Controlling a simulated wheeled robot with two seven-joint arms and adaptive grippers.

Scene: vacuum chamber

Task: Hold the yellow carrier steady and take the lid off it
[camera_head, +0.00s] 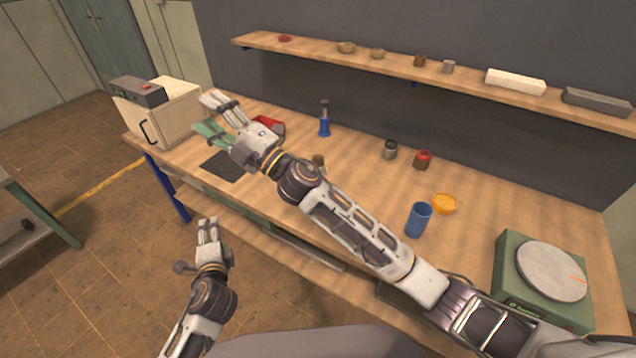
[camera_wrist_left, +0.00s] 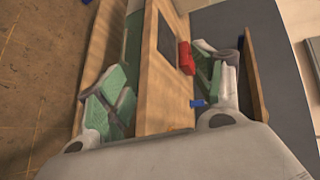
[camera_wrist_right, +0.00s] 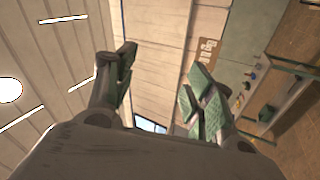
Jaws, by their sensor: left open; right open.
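A round, shallow yellow-orange object (camera_head: 445,204) sits on the bench at the right, behind a blue cup. It is the only yellow thing that could be the carrier; I cannot tell whether a lid is on it. My right gripper (camera_head: 217,114) is open and empty above the bench's left part, far to the left of the yellow object. My left gripper (camera_head: 208,229) is open and empty in front of the bench, low and far from the yellow object. The left wrist view shows its spread green-padded fingers with nothing between them; the right wrist view faces the ceiling.
The wooden bench (camera_head: 375,178) holds a blue cup (camera_head: 419,219), a green device with a round plate (camera_head: 552,270), a red-topped jar (camera_head: 423,159), a dark jar (camera_head: 390,150), a blue bottle (camera_head: 324,122), a red object (camera_head: 268,123), a dark mat (camera_head: 223,166) and a box-like machine (camera_head: 165,110). A shelf (camera_head: 400,66) runs behind.

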